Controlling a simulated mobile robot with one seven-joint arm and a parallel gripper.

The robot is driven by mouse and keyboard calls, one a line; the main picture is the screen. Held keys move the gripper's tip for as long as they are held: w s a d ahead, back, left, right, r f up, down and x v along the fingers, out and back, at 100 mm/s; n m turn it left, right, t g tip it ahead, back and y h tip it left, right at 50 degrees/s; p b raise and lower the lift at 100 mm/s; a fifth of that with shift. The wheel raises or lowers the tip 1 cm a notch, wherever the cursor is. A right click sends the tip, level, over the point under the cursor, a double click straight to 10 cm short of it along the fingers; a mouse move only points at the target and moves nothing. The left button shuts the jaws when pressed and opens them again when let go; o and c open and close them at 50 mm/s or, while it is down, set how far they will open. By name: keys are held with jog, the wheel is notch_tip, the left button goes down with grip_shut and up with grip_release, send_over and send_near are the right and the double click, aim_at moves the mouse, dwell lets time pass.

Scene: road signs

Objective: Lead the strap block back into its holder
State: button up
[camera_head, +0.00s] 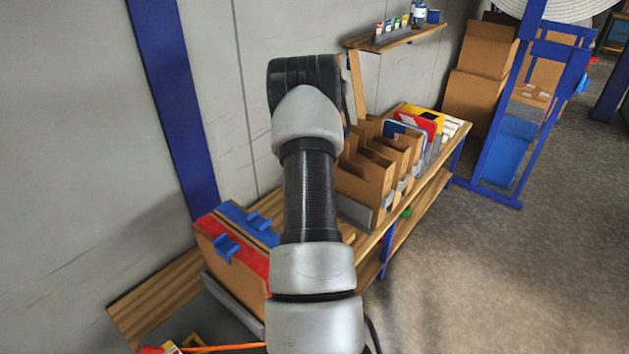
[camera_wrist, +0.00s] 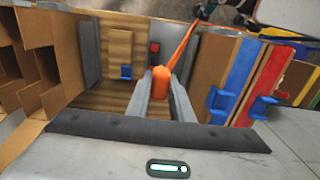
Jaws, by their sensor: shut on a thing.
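In the wrist view, my gripper (camera_wrist: 160,88) is shut on the orange strap block (camera_wrist: 161,80), with a grey finger on each side of it. An orange strap (camera_wrist: 181,45) runs from the block toward the top of the view. In the head view my arm hides the gripper and the block, and the orange strap (camera_head: 225,348) shows at the bottom edge. I cannot make out which part is the block's holder. A blue clip (camera_wrist: 127,72) and a small dark part with a red face (camera_wrist: 155,47) lie beyond the fingers.
A cardboard box (camera_head: 230,268) with red and blue panels and blue clips stands left of my arm. Cardboard dividers (camera_head: 365,185) and coloured signs (camera_head: 420,122) stand on the wooden bench to the right. The floor (camera_head: 500,270) at right is clear.

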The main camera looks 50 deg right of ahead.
notch_tip(320, 180, up, 3)
jog(key=shift+a+p, duration=0.15)
jog(key=shift+p, duration=0.45)
jog(key=a+b, duration=0.5)
jog(key=a, duration=4.3)
jog(key=w+f+b, duration=0.2)
jog(key=f+b, duration=0.6)
jog(key=f, duration=0.3)
jog(key=w+f+b, duration=0.2)
jog(key=f+b, duration=0.5)
jog(key=f, duration=0.5)
jog(key=w+f+b, duration=0.3)
jog(key=f+b, duration=0.5)
jog(key=f, duration=0.4)
jog(key=shift+f+b, duration=0.2)
jog(key=shift+b, duration=0.1)
jog(key=shift+f+b, duration=0.45)
jog(key=shift+f, duration=0.35)
jog(key=shift+f+b, duration=0.3)
jog(key=shift+f, duration=0.25)
